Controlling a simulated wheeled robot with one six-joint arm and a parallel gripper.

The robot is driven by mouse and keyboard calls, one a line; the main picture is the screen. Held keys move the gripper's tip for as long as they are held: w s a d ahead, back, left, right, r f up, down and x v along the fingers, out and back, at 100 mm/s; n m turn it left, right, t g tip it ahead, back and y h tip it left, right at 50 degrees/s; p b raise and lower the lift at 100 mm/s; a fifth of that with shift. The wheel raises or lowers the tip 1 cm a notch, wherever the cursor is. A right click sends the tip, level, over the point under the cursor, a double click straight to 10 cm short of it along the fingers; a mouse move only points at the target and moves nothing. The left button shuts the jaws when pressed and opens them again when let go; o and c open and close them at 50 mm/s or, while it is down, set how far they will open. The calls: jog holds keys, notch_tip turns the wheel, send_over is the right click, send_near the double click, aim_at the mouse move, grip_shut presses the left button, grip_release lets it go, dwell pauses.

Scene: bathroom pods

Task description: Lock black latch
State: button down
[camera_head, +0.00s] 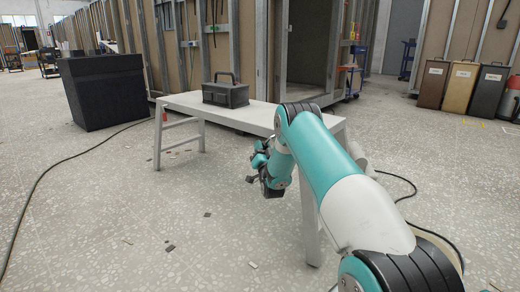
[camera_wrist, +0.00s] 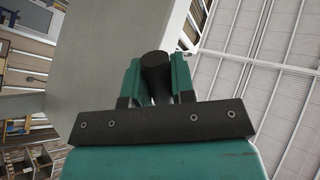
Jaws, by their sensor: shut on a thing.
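My gripper (camera_head: 262,172) is in front of the long white table, below the level of its top, left of my teal and white arm. In the wrist view my gripper (camera_wrist: 154,82) has its two teal fingers on either side of a dark, round-ended thing (camera_wrist: 155,70), shut on it. I cannot tell whether this thing is the black latch. A dark grey-green toolbox (camera_head: 226,91) with a raised handle stands on the table top, apart from my gripper. No latch can be made out on it at this size.
The white table (camera_head: 185,104) has legs at both ends. A black box-shaped cabinet (camera_head: 103,90) stands left. Cables lie on the speckled floor. Several bins (camera_head: 460,88) stand at the back right. The floor in front left is mostly clear, with small scraps.

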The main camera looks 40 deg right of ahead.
jog(key=c, duration=1)
grip_release()
jog(key=shift+o, duration=0.2)
jog(key=v, duration=1.2)
jog(key=shift+f, duration=0.5)
jog(key=shift+b, duration=0.85)
jog(key=shift+r+b+v, duration=0.2)
jog(key=shift+b+v, duration=1.05)
jog(key=shift+b, duration=1.35)
jog(key=shift+r+b+v, duration=0.2)
jog(key=shift+b+v, duration=1.1)
jog(key=shift+b, duration=1.3)
